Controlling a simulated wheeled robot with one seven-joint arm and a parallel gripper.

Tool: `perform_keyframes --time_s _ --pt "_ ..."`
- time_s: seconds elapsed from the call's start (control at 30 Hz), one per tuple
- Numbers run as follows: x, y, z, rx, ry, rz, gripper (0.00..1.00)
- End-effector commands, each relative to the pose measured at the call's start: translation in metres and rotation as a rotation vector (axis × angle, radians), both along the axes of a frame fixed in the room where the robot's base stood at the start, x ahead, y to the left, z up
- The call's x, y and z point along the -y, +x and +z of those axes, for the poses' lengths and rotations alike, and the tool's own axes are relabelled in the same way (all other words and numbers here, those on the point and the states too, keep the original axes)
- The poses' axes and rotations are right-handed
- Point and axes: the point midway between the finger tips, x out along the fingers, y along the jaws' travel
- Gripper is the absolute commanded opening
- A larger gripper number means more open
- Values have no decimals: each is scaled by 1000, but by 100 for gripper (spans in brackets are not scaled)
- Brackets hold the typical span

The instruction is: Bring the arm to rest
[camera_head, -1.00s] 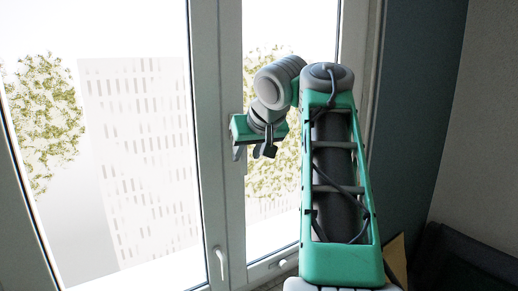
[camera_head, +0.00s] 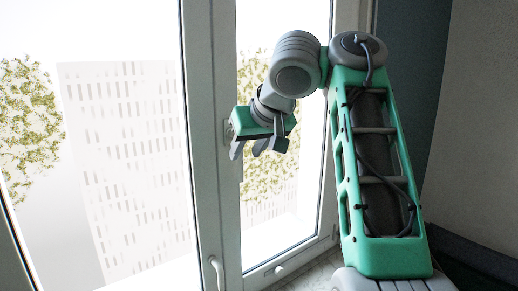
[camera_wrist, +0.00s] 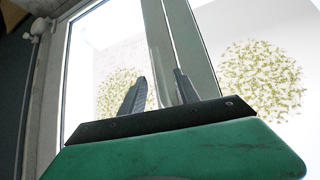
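My gripper (camera_head: 248,154) hangs at the end of my bent green and grey arm, in front of the window in the head view. Its two dark fingers point downward there. In the wrist view the fingers of my gripper (camera_wrist: 160,76) stand apart with a clear gap between them, and nothing is held. The fingers show against the window frame and glass, and I cannot tell the exact distance to them.
A tall white-framed window (camera_head: 205,130) fills the left and middle, with a handle (camera_head: 216,272) low on its frame. A blue-grey wall (camera_head: 412,70) is to the right. A dark piece of furniture (camera_head: 475,262) stands at the lower right.

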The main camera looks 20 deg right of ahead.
Motion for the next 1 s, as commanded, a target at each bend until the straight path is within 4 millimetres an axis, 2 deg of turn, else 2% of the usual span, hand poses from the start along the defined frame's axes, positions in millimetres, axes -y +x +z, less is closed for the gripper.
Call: perform_keyframes --time_s 0.13,0.23,0.37,0.47,0.57,0.7,0.8,0.9,1.0 --pt "1 0 -1 -1 2 -2 38" --pt "-8 -2 -9 -14 27 5 38" --pt "-36 -9 -43 -59 100 17 38" --pt "-56 -22 -94 -110 152 9 38" --pt "-64 -44 -162 -168 167 -16 38" --pt "-55 -93 -275 -259 118 -67 38" --pt "-40 -130 -342 -317 56 -97 38" --pt "-26 -159 -388 -360 1 -115 38" --pt "-18 -173 -409 -381 -30 -124 38"
